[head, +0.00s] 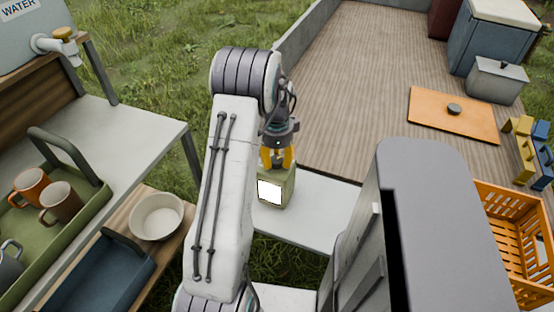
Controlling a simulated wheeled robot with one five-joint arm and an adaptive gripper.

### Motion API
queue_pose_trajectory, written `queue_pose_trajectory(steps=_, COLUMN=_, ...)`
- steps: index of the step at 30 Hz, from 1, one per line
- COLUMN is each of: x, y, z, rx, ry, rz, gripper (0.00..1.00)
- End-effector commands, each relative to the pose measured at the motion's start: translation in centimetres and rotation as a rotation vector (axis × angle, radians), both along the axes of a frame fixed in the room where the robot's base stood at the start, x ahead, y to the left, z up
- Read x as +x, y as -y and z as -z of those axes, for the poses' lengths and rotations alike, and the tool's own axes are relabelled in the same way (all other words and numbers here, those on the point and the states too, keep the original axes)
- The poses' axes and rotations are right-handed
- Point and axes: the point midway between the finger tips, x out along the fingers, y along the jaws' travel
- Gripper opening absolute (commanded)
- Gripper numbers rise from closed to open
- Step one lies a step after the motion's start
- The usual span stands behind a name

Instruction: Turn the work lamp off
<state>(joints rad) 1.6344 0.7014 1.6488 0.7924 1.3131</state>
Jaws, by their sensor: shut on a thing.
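The work lamp (283,183) is a small olive-green box with a bright white front panel that looks lit. It stands upright on a pale grey surface (318,207) in the middle of the head view. My gripper (277,164) points down with its yellow fingers at the top of the lamp. The fingers are shut on the lamp's upper part. They hide what they grip there, so I cannot tell whether it is a knob or a handle.
A wooden deck (350,60) lies behind, holding an orange board (440,125), a grey pot (495,82) and a blue cooler (485,45). An orange crate (510,235) is at right. At left are a green tray (85,215) with mugs and a white bowl (157,216).

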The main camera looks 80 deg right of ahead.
Motion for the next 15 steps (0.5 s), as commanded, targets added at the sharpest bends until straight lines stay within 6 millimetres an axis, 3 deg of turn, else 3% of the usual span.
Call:
queue_pose_trajectory(steps=5, x=-0.07, y=0.06, z=0.03, rx=-0.002, ry=-0.001, rz=0.001, gripper=0.06)
queue_pose_trajectory(steps=15, x=-0.10, y=0.07, z=0.10, rx=-0.002, ry=-0.001, rz=-0.015, gripper=0.05)
